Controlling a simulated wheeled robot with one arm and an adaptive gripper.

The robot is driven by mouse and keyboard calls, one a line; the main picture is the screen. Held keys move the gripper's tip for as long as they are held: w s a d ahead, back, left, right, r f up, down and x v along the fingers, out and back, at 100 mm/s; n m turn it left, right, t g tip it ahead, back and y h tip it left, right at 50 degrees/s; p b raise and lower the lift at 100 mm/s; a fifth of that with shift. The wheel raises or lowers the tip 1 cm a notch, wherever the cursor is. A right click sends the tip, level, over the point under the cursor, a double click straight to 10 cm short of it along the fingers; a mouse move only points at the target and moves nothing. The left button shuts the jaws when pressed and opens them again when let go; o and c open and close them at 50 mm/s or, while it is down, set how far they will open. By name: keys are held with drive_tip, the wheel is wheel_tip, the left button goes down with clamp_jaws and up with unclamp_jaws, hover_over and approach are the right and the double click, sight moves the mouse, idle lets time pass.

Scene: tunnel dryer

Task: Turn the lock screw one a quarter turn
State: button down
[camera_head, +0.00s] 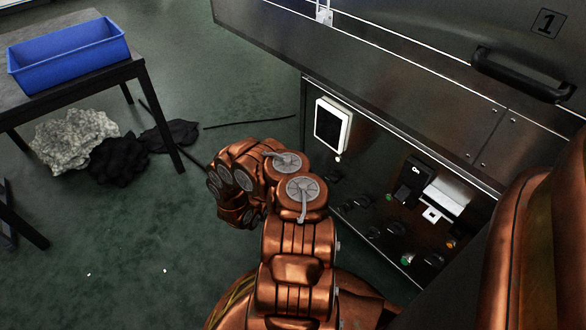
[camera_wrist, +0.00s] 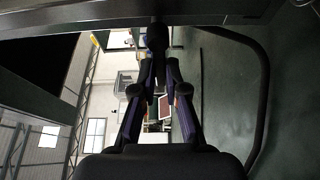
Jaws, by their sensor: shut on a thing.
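In the wrist view my gripper (camera_wrist: 160,62) points toward the top of the picture, its two fingers drawn close together. The fingertips are shut on a dark rounded knob (camera_wrist: 157,36), which sits at the edge of a dark panel (camera_wrist: 100,20). It appears to be the lock screw, but it is too dark to read its turn angle. In the head view my copper arm bends in front of the dryer (camera_head: 390,80), marked 1 with a black handle (camera_head: 520,76). My gripper and the screw do not show there.
A control panel (camera_head: 375,185) with a white-framed screen (camera_head: 332,126) and several knobs and buttons is close right of my arm. A blue bin (camera_head: 68,60) stands on a dark table (camera_head: 75,92) at left. Grey and black heaps (camera_head: 75,138) lie below. Green floor is open between.

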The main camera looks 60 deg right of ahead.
idle(0.5)
drive_tip(key=c, duration=1.2)
unclamp_jaws()
drive_tip(key=shift+a, duration=0.1)
drive_tip(key=a, duration=1.1)
drive_tip(key=shift+s+a, duration=0.2)
drive_tip(key=shift+a, duration=0.2)
drive_tip(key=shift+r, duration=0.1)
